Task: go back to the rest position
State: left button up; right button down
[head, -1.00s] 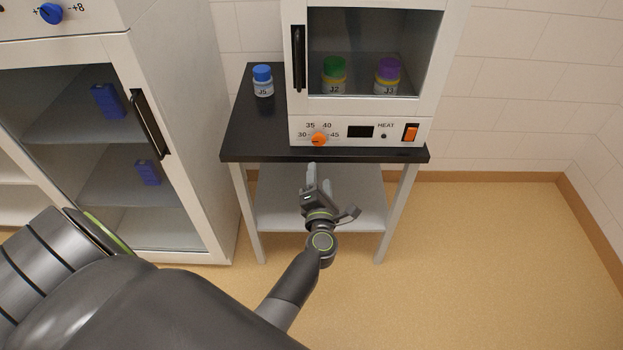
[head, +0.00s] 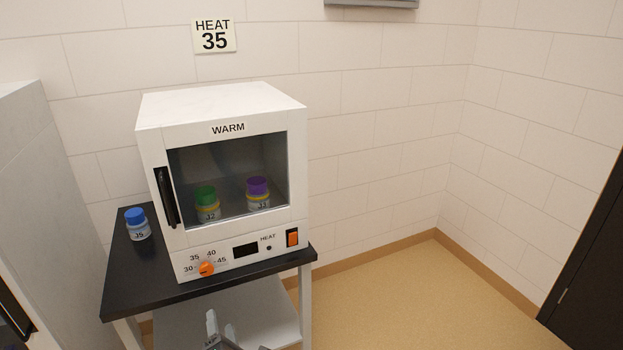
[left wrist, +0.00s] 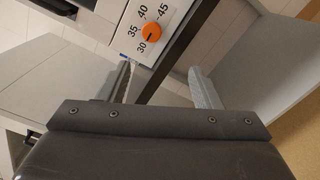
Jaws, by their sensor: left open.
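My left gripper (head: 226,335) shows at the bottom edge of the head view, below and in front of the white warming cabinet's dial. Its arm is mostly out of frame. In the left wrist view its two fingers (left wrist: 162,80) are apart with nothing between them. The orange dial knob (head: 206,269) is clear of the fingers; it also shows in the left wrist view (left wrist: 150,32), beyond the fingertips. My right gripper is not in view.
The warming cabinet (head: 222,108) stands on a black-topped table (head: 125,280), with green-capped (head: 207,203) and purple-capped (head: 257,193) jars inside. A blue-capped jar (head: 137,224) stands left of it. A sign (head: 214,36) reads HEAT 35. Floor (head: 400,300) at right is clear.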

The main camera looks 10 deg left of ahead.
pick_arm(q)
jog(key=s+d+f+m+g+h, duration=0.1)
jog(key=s+f+m+g+h, duration=0.15)
jog(key=s+f+m, duration=0.55)
jog(key=s+f+m+g+h, duration=0.1)
jog(key=s+f+m+h, duration=0.3)
jog(key=f, duration=0.8)
jog(key=s+d+f+m+g+h, duration=0.1)
jog(key=s+f+m+g, duration=0.1)
jog(key=s+f+m, duration=0.65)
jog(key=s+a+f+m+g, duration=0.2)
jog(key=s+f+g, duration=0.1)
jog(key=s, duration=0.5)
jog(key=s+a+f+m+g, duration=0.2)
jog(key=s+f, duration=0.3)
jog(key=s, duration=0.4)
jog(key=s+a+f+m+g, duration=0.2)
jog(key=s+f+m+g, duration=0.2)
jog(key=s, duration=0.5)
jog(key=shift+s+f, duration=0.25)
jog(key=shift+f, duration=0.2)
